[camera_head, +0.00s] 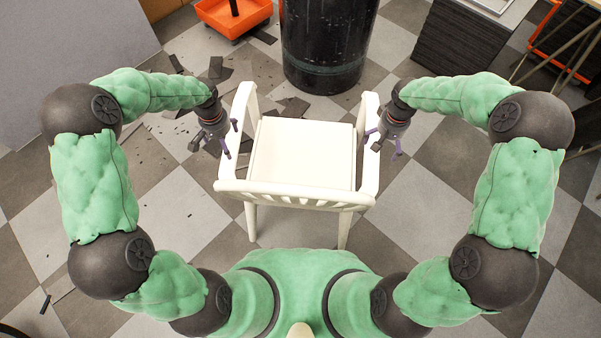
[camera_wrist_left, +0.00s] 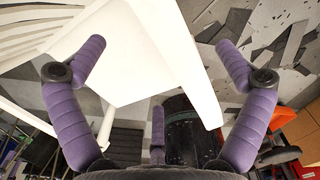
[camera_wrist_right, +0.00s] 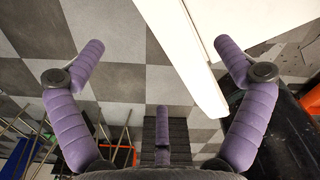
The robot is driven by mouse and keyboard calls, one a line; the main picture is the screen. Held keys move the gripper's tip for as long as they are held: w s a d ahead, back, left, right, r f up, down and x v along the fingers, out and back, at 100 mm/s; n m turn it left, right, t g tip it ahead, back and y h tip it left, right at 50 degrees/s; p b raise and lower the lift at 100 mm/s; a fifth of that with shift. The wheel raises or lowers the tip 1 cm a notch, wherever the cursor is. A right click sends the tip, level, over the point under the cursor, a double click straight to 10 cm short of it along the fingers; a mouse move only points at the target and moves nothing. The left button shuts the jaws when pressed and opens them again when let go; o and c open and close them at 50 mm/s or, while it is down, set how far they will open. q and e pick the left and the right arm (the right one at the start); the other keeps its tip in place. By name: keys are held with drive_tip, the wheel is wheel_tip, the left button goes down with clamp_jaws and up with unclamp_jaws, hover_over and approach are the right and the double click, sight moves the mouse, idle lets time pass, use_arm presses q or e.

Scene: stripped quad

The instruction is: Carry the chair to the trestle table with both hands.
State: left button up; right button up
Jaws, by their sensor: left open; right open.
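The white chair (camera_head: 303,155) stands on the tiled floor in front of me, its slatted back nearest me and its seat facing away. My left gripper (camera_head: 229,140) is open beside the chair's left armrest. In the left wrist view the armrest (camera_wrist_left: 185,50) lies between the spread purple fingers. My right gripper (camera_head: 376,140) is open beside the right armrest, and in the right wrist view that armrest (camera_wrist_right: 182,50) lies between its fingers. Neither gripper is closed on the chair. I cannot clearly make out the trestle table.
A dark barrel (camera_head: 325,45) stands just beyond the chair. An orange tray (camera_head: 232,17) is at the back left, and a dark stack (camera_head: 458,45) at the back right. Thin wooden legs (camera_head: 570,60) show at the right edge. Dark debris (camera_head: 215,70) litters the floor behind left.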

sight(377, 158)
use_arm(q)
wheel_tip(377, 158, down, 11)
drive_tip(key=shift+r, duration=0.1)
use_arm(e)
wheel_tip(377, 158, down, 11)
drive_tip(key=shift+r, duration=0.1)
use_arm(q)
drive_tip(key=c, duration=1.7)
use_arm(e)
drive_tip(key=c, duration=1.7)
use_arm(q)
drive_tip(key=shift+w+r, duration=0.1)
use_arm(e)
drive_tip(key=shift+w+r, duration=0.1)
drive_tip(key=shift+c, duration=0.2)
